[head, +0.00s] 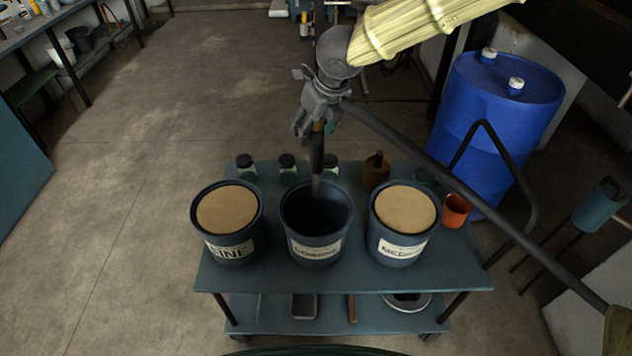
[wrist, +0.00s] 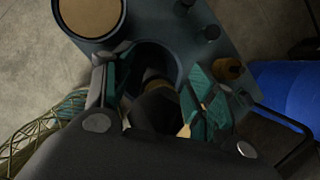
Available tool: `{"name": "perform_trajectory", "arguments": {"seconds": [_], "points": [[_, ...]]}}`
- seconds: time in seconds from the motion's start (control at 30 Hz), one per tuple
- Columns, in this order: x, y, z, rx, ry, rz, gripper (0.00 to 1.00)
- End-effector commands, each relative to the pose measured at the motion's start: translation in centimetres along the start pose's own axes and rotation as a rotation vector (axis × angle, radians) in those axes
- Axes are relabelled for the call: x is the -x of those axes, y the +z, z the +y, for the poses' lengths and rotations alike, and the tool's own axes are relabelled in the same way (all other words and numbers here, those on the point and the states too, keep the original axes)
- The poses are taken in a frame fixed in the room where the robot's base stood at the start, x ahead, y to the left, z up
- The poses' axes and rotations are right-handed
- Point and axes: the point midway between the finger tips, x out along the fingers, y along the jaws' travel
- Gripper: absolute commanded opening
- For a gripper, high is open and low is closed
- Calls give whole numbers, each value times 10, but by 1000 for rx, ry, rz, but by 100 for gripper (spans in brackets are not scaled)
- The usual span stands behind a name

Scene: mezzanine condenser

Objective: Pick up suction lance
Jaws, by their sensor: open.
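The suction lance (head: 316,160) looks like a thin dark rod standing nearly upright in the middle bucket (head: 317,250). Its lower end is hidden in the dark inside of that bucket. My gripper (head: 317,124) is above the bucket, at the rod's upper end, pointing down. In the wrist view my gripper (wrist: 155,97) has its green-padded fingers spread, with the lance's dark top and a brass-coloured band (wrist: 158,86) between them. A gap shows at the left finger; whether the right finger touches is unclear.
Tan-topped buckets stand left (head: 227,215) and right (head: 404,215) on the blue-grey cart (head: 268,277). Small jars (head: 288,165) and a brown container (head: 376,173) stand behind. A blue drum (head: 490,105) and orange pot (head: 455,211) are at right. Left floor is clear.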

Motion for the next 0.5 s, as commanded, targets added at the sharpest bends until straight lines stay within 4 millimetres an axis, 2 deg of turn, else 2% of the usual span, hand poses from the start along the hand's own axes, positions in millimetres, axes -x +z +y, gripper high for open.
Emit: {"name": "perform_trajectory", "arguments": {"seconds": [0.2,0.43,0.47,0.5], "points": [[-18,0,-1,-1,-1,0,57],[-19,0,-1,-1,-1,-1,57],[-19,0,-1,-1,-1,-1,55],[-19,0,-1,-1,-1,-1,48]]}}
